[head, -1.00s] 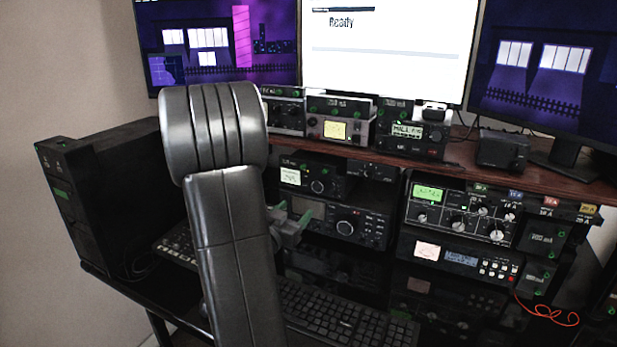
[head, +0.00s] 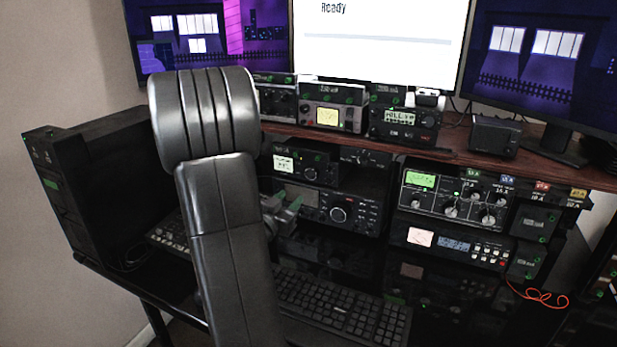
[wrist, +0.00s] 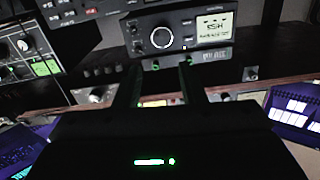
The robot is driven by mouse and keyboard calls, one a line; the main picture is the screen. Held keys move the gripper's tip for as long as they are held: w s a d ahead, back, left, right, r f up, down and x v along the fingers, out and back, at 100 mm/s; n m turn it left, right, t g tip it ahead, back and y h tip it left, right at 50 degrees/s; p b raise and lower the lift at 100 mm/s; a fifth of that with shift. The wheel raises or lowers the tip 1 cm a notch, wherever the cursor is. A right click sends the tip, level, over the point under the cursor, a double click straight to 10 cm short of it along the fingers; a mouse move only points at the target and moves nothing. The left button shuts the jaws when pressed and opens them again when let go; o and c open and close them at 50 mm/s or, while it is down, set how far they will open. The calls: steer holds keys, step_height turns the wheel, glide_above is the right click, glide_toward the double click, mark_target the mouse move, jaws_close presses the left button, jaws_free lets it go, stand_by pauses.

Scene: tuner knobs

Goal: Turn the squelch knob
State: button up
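My gripper (head: 292,203) is at the end of my arm, in front of the stacked radios under the shelf. In the wrist view my gripper (wrist: 160,70) has two dark fingers apart with nothing between them. Beyond the fingertips is a radio (wrist: 200,48), upside down in that view, with a large round knob (wrist: 161,38) and a lit display. This radio also shows in the head view (head: 326,170). The fingers appear clear of the knob. I cannot read any squelch label, so I cannot tell which knob it is.
A wooden shelf (head: 470,152) with several small units runs above. A larger radio (head: 340,207) sits below, and a knobbed panel (head: 455,205) stands to the right. A keyboard (head: 340,305) lies in front and a black case (head: 95,190) stands left. Monitors (head: 378,40) are behind.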

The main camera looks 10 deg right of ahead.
mark_target(327, 183)
steer(key=s+d+f+n+b, duration=0.1)
steer(key=s+d+f+b, duration=0.1)
steer(key=d+b, duration=0.2)
steer(key=x, duration=1.3)
steer(key=shift+w+d+p, duration=0.1)
steer(key=shift+d+p, duration=0.25)
jaws_close()
